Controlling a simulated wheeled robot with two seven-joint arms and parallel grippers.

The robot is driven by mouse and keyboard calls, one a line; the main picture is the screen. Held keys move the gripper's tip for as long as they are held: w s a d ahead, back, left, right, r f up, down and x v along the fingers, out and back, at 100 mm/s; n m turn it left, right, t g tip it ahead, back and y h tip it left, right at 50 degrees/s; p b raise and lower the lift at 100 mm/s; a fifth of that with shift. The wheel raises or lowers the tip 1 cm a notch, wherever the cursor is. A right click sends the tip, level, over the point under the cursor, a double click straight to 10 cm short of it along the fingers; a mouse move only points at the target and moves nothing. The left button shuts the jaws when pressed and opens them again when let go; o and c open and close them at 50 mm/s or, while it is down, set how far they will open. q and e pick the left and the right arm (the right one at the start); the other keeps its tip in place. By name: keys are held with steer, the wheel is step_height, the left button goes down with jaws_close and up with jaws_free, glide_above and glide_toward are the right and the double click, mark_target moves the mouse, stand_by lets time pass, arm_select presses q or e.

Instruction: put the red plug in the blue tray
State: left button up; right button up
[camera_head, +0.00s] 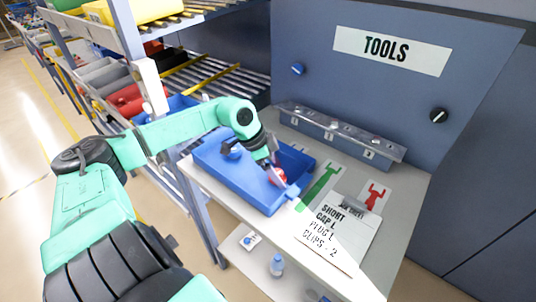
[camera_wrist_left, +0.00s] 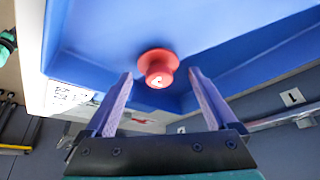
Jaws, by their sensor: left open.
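The red plug (camera_head: 278,177) shows at the right end of the blue tray (camera_head: 236,189), partly hidden by my left gripper (camera_head: 281,181). In the left wrist view the plug (camera_wrist_left: 158,69) is a round red piece with a wide flange, seen against the blue inside of the tray (camera_wrist_left: 95,30). My left gripper's two fingers (camera_wrist_left: 160,80) are apart, one on each side of the plug in the picture. I see no finger touching it. My right gripper is not in view.
A dark blue round piece (camera_head: 232,150) is at the tray's left part. A label card (camera_head: 338,232) lies right of the tray. A grey rail (camera_head: 340,133) runs behind, below the TOOLS panel (camera_head: 420,100). A bottle (camera_head: 276,265) stands on the lower shelf.

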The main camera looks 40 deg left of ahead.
arm_select(q)
steer(key=shift+s+a+r, duration=0.2)
steer(key=shift+s+r, duration=0.15)
steer(key=shift+r, duration=0.25)
steer(key=b+v, duration=0.2)
steer(key=v, duration=0.8)
steer(key=shift+w+d, duration=0.15)
